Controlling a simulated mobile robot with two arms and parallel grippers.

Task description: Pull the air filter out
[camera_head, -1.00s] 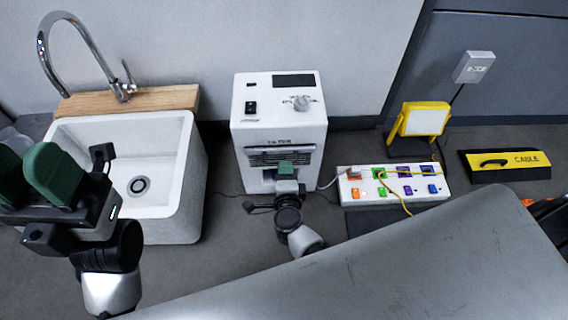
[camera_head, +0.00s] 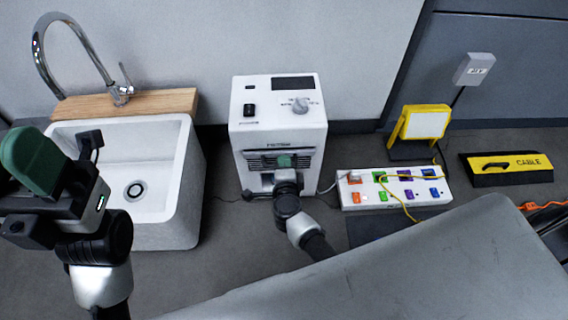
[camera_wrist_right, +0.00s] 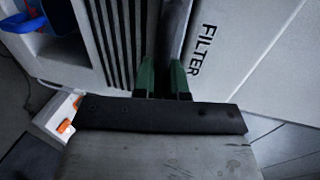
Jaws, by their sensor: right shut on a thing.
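The white box-shaped unit (camera_head: 277,120) stands on the floor against the wall, with a dark screen and a knob on top. Its slotted front also shows in the right wrist view (camera_wrist_right: 118,40), beside a white face reading FILTER (camera_wrist_right: 225,45). My right gripper (camera_head: 286,162) is at the unit's front. In the wrist view its green fingers (camera_wrist_right: 163,75) are shut on a dark bar (camera_wrist_right: 173,35), which I take as the air filter's handle. How far the filter sits in the unit is hidden. My left gripper (camera_head: 32,160) is empty at the left edge, partly cut off.
A white sink (camera_head: 165,205) stands left of the unit. At right are a power strip (camera_head: 395,200) with coloured plugs and a yellow cord, a yellow lamp (camera_head: 422,124) and a cable cover (camera_head: 508,168). A grey surface (camera_head: 420,265) fills the lower right.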

